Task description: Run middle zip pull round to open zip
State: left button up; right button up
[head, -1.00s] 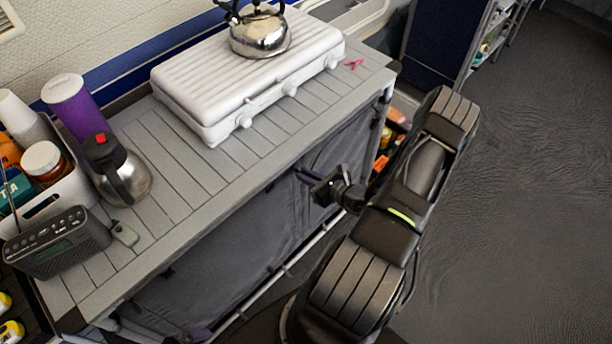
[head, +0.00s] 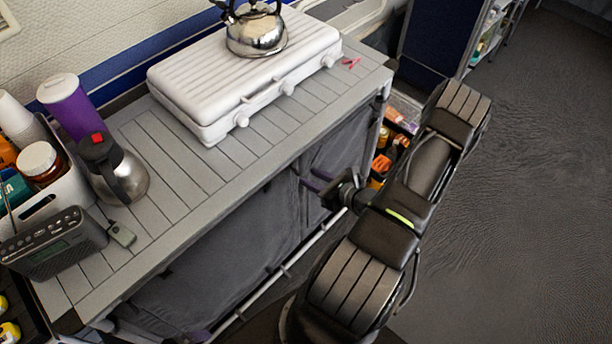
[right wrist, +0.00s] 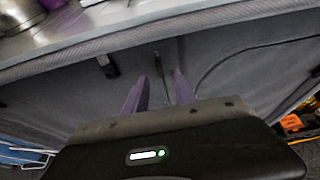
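The grey fabric front (head: 235,243) of the kitchen unit hangs under the slatted top, with a dark seam running down it. In the right wrist view, a thin dark strip (right wrist: 158,64), perhaps the middle zip pull, hangs on the fabric (right wrist: 80,95) beyond my fingers. A dark curved line (right wrist: 235,47), likely zip or cord, runs off to the right. My right gripper (head: 316,181) has purple fingers pointing at the fabric. In the wrist view the fingers (right wrist: 160,77) stand apart with nothing clearly between them. Contact with the strip cannot be told. My left gripper is out of view.
A second dark tab (right wrist: 107,66) hangs left of the strip. The worktop (head: 200,182) overhangs the fabric, carrying a white stove case (head: 215,85), kettle (head: 256,32), flask (head: 122,178) and radio (head: 55,243). Open shelves with orange items (head: 381,164) lie beyond my wrist. The floor at right is clear.

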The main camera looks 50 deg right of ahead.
jog(key=v, duration=0.4)
dwell(0.5)
jog(key=s+a+f+n+g+y, duration=0.2)
jog(key=s+a+f+n+g, duration=0.25)
jog(key=a, duration=0.25)
jog(key=s+a+f+n+g+y, duration=0.2)
jog(key=s+a+f+n+g, duration=0.15)
jog(key=s+a+n, duration=0.35)
jog(key=s+a+f+n+g+y, duration=0.25)
jog(key=a+n+g, duration=0.25)
jog(key=a, duration=0.3)
jog(key=w+a+r+n+h, duration=0.1)
jog(key=w+a+n, duration=0.3)
jog(key=a+n, duration=0.4)
jog(key=w+a+r+n+h, duration=0.1)
jog(key=w+a+n, duration=0.3)
jog(key=a+n, duration=0.5)
jog(key=shift+r+n, duration=0.15)
jog(key=shift+n, duration=0.3)
